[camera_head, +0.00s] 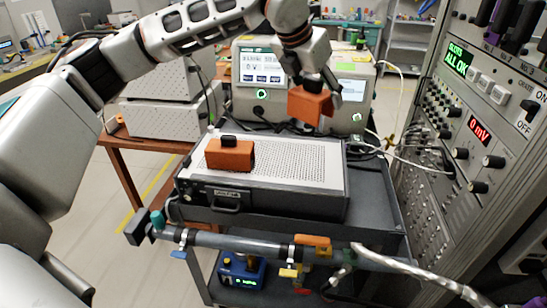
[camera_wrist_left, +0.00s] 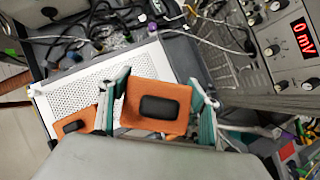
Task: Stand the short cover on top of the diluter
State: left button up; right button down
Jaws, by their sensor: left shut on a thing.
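My left gripper (camera_head: 319,92) is shut on an orange block-shaped cover (camera_head: 306,108). The held cover also shows in the left wrist view (camera_wrist_left: 148,88), with a black knob facing the camera and a finger on each side. It hangs tilted in the air, above and behind the right back part of a grey box (camera_head: 321,200) with a white perforated top. A second orange cover (camera_head: 230,157) with a black knob rests on that top at the left. Which cover is the short one, and whether the box is the diluter, I cannot tell. My right gripper is out of view.
The perforated top is clear right of the resting cover. Behind it stand beige instruments with screens (camera_head: 250,85). A tall control rack (camera_head: 462,120) is at the right. Cables lie behind the box, and a pipe with valves (camera_head: 245,241) runs along the front.

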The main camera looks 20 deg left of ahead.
pick_arm(q)
jog(key=shift+w+d+f+m+h+p, duration=0.1)
jog(key=shift+w+f+m+h, duration=0.2)
jog(key=shift+f, duration=2.75)
jog(key=shift+w+f+m+h+p, duration=0.15)
jog(key=shift+f+m, duration=0.3)
jog(key=shift+f, duration=2.6)
jog(key=shift+w+d+f+m+h+p, duration=0.1)
jog(key=shift+w+f+m+h, duration=0.2)
jog(key=shift+f, duration=2.75)
jog(key=shift+s, duration=0.1)
jog(key=o, duration=1.1)
jog(key=shift+o, duration=0.4)
